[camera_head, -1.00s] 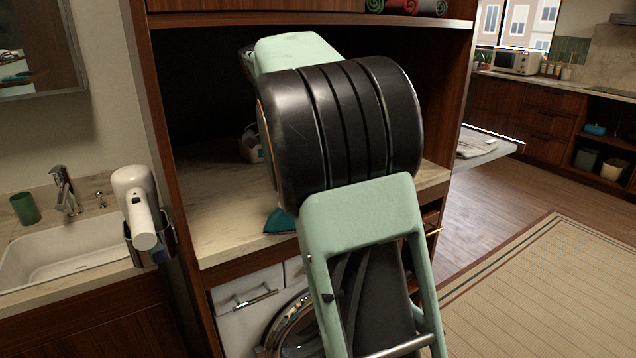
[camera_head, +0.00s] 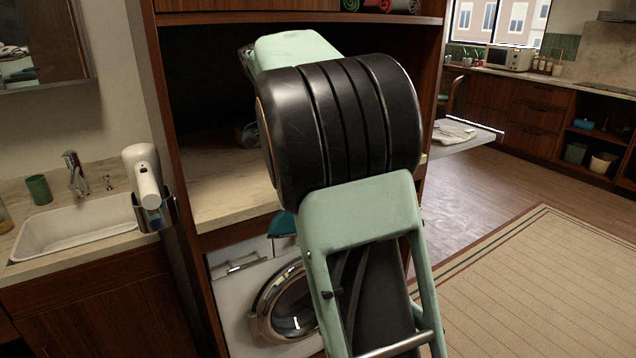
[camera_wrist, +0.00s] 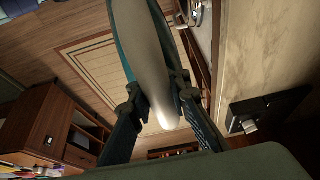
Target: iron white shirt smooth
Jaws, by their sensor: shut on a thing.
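My gripper (camera_wrist: 160,96) is shut on the iron (camera_wrist: 148,50), seen in the wrist view as a smooth grey body with a teal edge between the two fingers. In the head view my arm hides the gripper and most of the iron. Only a teal part of the iron (camera_head: 282,225) shows left of my arm, in front of the counter's front edge. A pale folded cloth, likely the white shirt (camera_head: 453,131), lies on a light board (camera_head: 478,138) right of the cabinet, well apart from the iron.
A wooden cabinet niche with a marble counter (camera_head: 228,195) stands ahead, above a washing machine (camera_head: 290,305). A sink (camera_head: 80,222) and a white hair dryer (camera_head: 143,172) are at left. Open floor and a beige rug (camera_head: 535,285) lie at right.

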